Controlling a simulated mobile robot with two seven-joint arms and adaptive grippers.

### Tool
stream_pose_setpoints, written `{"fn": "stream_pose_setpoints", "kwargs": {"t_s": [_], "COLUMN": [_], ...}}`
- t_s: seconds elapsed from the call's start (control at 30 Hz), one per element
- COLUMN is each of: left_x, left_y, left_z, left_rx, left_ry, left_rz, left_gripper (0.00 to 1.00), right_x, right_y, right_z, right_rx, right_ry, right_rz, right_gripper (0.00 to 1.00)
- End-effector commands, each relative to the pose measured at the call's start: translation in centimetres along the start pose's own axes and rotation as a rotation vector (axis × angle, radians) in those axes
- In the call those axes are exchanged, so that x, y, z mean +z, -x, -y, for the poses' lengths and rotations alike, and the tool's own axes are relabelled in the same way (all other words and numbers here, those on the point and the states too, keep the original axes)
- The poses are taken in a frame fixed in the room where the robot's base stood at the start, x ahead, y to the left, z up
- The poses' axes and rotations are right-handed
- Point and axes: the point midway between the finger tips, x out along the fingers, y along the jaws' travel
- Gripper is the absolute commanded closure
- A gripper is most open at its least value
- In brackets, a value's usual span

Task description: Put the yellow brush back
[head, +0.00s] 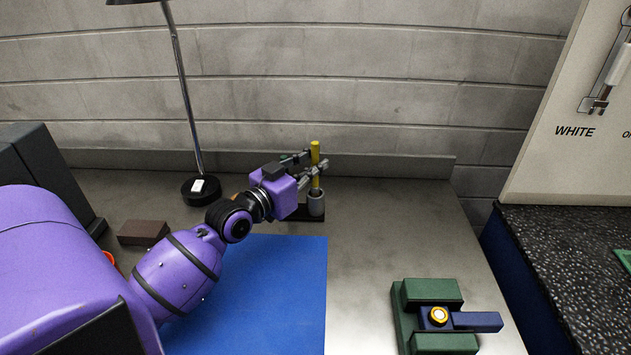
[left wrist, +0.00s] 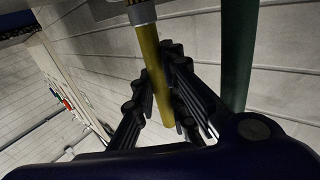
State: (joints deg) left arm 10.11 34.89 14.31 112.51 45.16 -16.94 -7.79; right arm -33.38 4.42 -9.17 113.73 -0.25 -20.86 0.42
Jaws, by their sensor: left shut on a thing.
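The yellow brush (head: 315,152) is upright at the back of the bench, its yellow handle pointing up. My left gripper (head: 319,167) comes in from the left and is shut on the yellow handle. Below the fingers, the handle's lower end meets a grey cup (head: 316,205) on a dark base; I cannot tell how deep it sits. In the left wrist view, the yellow handle (left wrist: 155,75) runs between the fingers (left wrist: 162,92), with a grey collar-like part (left wrist: 141,13) at its top end. My right gripper is not in view.
A green rod (left wrist: 238,55) stands close beside my left gripper. A lamp (head: 201,188), a brown block (head: 143,232) and a blue mat (head: 290,290) are on the bench. A green fixture with a blue piece (head: 475,321) is at front right.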

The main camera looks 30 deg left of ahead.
Motion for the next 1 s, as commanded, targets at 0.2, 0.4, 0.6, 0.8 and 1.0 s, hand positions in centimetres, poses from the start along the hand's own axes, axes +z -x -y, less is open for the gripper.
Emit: {"fn": "stream_pose_setpoints", "kwargs": {"t_s": [0.2, 0.4, 0.6, 0.8, 1.0], "left_x": [3.0, 3.6, 3.9, 4.0, 4.0], "left_y": [0.0, 0.0, 0.0, 0.0, 0.0], "left_z": [0.0, -0.1, -0.1, 0.0, 0.0], "left_rx": [0.000, 0.001, 0.001, 0.000, 0.000], "left_ry": [0.001, 0.000, 0.000, 0.001, 0.001], "left_rz": [0.005, -0.001, 0.001, 0.001, 0.000], "left_gripper": [1.00, 1.00, 1.00, 0.71, 0.69], "right_x": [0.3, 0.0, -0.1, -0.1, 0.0], "right_y": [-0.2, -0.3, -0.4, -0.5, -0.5], "right_z": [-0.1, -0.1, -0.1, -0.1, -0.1], "right_rx": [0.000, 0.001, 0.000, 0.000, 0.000], "right_ry": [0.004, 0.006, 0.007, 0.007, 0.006], "right_rz": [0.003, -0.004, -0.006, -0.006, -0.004], "right_gripper": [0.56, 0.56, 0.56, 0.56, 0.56]}}
